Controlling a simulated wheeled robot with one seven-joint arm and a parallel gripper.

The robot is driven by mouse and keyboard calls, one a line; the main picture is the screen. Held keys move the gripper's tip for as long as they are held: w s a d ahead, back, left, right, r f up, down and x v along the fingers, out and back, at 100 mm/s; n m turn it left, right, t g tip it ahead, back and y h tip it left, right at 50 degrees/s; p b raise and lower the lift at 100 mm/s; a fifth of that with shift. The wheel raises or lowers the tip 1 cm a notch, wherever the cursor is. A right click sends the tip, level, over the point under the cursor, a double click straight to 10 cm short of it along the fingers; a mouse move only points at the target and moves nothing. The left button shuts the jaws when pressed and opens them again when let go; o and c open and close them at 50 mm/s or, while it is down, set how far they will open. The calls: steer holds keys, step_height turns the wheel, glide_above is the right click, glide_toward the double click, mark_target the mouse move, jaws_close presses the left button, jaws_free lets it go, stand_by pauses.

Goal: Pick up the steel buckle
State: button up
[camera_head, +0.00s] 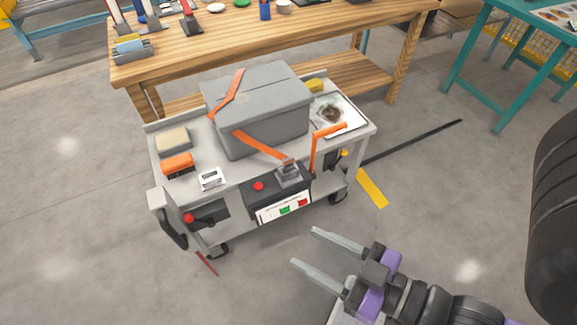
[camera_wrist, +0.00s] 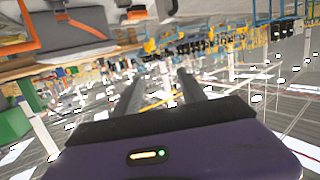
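A grey metal buckle (camera_head: 289,172) sits at the lower end of an orange strap, at the front edge of a small grey cart (camera_head: 233,183). A smaller silvery, slotted piece (camera_head: 210,179) lies flat on the cart top to its left. I cannot tell for sure which of the two is the steel buckle. My gripper (camera_head: 304,246) is in front of the cart at the lower right, apart from both pieces. Its two long fingers are spread with nothing between them. The fingers also show in the wrist view (camera_wrist: 163,95), where the buckle is not clear.
A grey lidded box (camera_head: 268,119) with orange straps stands on the cart. An orange upright handle (camera_head: 313,152) rises right of the buckle. A sponge-like block (camera_head: 173,139) and an orange item (camera_head: 178,163) lie left. A wooden workbench (camera_head: 210,55) stands behind. The floor at right is mostly clear.

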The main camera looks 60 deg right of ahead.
steer(key=shift+o, duration=0.6)
steer(key=w+d+f+m+h+p, duration=0.2)
steer(key=w+d+f+h, duration=0.1)
steer(key=w+d, duration=0.5)
steer(key=shift+w+d+f+m+h, duration=0.15)
steer(key=shift+w+d+m+h, duration=0.15)
steer(key=shift+w+m+h, duration=0.15)
steer(key=m+g+h+p, duration=0.2)
steer(key=m+g+h, duration=0.1)
steer(key=m+g, duration=0.1)
glide_above(289, 162)
steer(key=s+a, duration=0.1)
steer(key=s, duration=0.1)
step_height(289, 162, down, 12)
steer(key=shift+n+g+y, duration=0.35)
steer(key=shift+g+y, duration=0.2)
steer(key=shift+g, duration=0.25)
steer(key=f, duration=0.3)
steer(key=s+a+f, duration=0.1)
steer(key=f, duration=0.1)
steer(key=shift+f, duration=0.25)
steer(key=shift+w+d+f, duration=0.15)
steer(key=shift+w+f, duration=0.05)
steer(key=shift+w, duration=0.1)
steer(key=shift+x, duration=3.4)
steer(key=shift+d+r, duration=0.1)
steer(key=shift+r, duration=0.05)
steer(key=shift+c, duration=0.4)
